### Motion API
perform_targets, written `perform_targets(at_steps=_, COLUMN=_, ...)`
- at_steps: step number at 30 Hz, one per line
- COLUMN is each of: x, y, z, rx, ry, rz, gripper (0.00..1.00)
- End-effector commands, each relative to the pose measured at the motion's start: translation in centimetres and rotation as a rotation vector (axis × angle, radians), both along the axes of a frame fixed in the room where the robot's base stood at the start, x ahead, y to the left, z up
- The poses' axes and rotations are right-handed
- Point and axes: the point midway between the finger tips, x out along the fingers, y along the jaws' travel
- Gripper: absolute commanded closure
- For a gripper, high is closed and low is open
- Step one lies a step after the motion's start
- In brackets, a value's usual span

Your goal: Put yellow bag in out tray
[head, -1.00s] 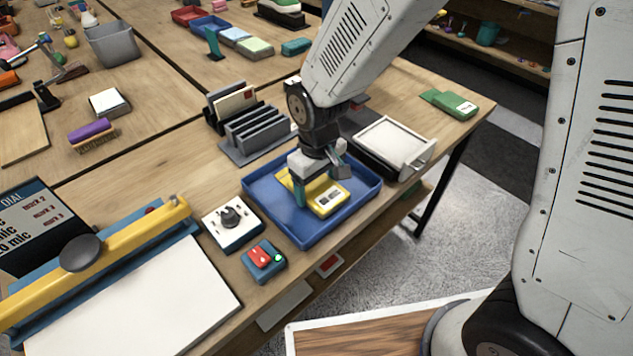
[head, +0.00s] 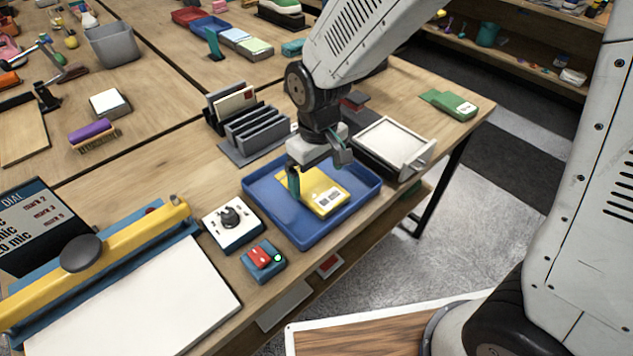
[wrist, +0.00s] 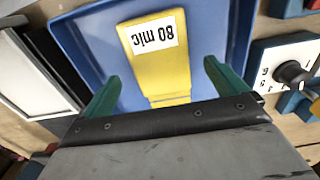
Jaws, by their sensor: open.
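The yellow bag (head: 322,197) lies flat in the blue tray (head: 355,215), its white label facing up. In the wrist view the yellow bag (wrist: 160,65) shows a label reading "80 mic", and the blue tray (wrist: 90,40) surrounds it. My gripper (head: 318,178) is open above the tray. In the wrist view the two green fingertips of my gripper (wrist: 158,75) stand apart on either side of the bag, with nothing held between them. Part of the bag's back edge is hidden by the gripper in the head view.
A dial box (head: 232,222) and a red-switch box (head: 263,260) stand left of the tray. A white-topped device (head: 395,143) is to the right, a grey rack (head: 255,132) behind. A green bag (head: 450,104) lies at the table's far right end.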

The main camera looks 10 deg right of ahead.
Motion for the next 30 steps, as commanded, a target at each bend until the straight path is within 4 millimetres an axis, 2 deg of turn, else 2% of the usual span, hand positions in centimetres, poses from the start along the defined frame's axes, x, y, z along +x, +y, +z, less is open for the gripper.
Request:
perform_targets(at_steps=3, x=0.1, y=0.0, z=2.9, rx=0.003, ry=-0.006, rz=0.0, gripper=0.03)
perform_targets(at_steps=9, x=0.0, y=0.0, z=6.6, rx=0.002, ry=-0.002, rz=0.0, gripper=0.03)
perform_targets(at_steps=15, x=0.0, y=0.0, z=8.3, rx=0.001, ry=-0.001, rz=0.0, gripper=0.03)
perform_targets(at_steps=22, x=-0.1, y=-0.2, z=8.6, rx=0.001, ry=-0.001, rz=-0.004, gripper=0.03)
perform_targets(at_steps=26, x=-0.8, y=-2.5, z=10.4, rx=0.007, ry=-0.014, rz=-0.053, gripper=0.03)
perform_targets(at_steps=30, x=-3.3, y=-7.5, z=13.7, rx=0.017, ry=-0.038, rz=-0.169, gripper=0.03)
